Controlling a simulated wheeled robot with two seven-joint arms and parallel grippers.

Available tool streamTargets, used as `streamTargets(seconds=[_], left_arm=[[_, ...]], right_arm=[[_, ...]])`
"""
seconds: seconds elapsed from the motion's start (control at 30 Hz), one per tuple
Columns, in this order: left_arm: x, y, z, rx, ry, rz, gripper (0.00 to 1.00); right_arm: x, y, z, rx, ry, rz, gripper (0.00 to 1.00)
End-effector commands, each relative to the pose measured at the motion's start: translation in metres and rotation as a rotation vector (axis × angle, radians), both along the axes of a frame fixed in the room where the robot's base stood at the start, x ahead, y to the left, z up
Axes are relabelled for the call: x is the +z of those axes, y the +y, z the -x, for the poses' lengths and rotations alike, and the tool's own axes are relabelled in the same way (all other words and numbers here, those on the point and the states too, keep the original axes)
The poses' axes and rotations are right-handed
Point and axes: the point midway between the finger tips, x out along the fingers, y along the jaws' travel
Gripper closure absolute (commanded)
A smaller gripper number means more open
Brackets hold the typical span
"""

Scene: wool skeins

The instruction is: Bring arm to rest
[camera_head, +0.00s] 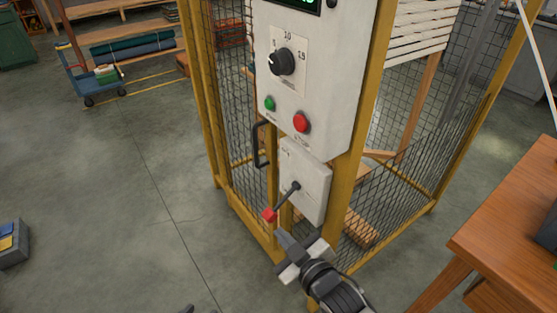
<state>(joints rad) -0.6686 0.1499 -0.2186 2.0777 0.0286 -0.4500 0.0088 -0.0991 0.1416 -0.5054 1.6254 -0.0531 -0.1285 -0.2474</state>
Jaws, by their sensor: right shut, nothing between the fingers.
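My right gripper (282,236) is at the lower middle, its arm coming up from the bottom edge. Its dark fingers are shut and empty. They point up and left, just below the red knob (269,215) of a lever (286,200) in the picture, with a small gap showing between them. The lever tilts down to the left from a white switch box (313,196) on a yellow cage post. At the bottom edge a small dark tip shows, perhaps my left gripper; too little of it shows to tell its state.
A control panel (335,110) with a dial (281,61), a green button (269,103) and a red button (301,122) is above the switch box. The yellow mesh cage (236,105) stands close. A wooden table (510,215) is at right. Floor at left is mostly clear.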

Motion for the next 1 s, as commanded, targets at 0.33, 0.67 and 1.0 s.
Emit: streamTargets(seconds=[0.33,0.67,1.0], left_arm=[[0.002,0.0,-0.001,-0.001,-0.005,0.002,0.64],[0.003,-0.001,-0.001,0.0,-0.006,0.002,0.64],[0.003,0.0,-0.001,0.0,-0.005,0.003,0.64]], right_arm=[[-0.025,-0.048,0.065,-0.161,0.243,-0.122,1.0],[-0.034,-0.113,0.148,-0.378,0.511,-0.232,1.0],[-0.035,-0.114,0.15,-0.382,0.518,-0.234,1.0]])
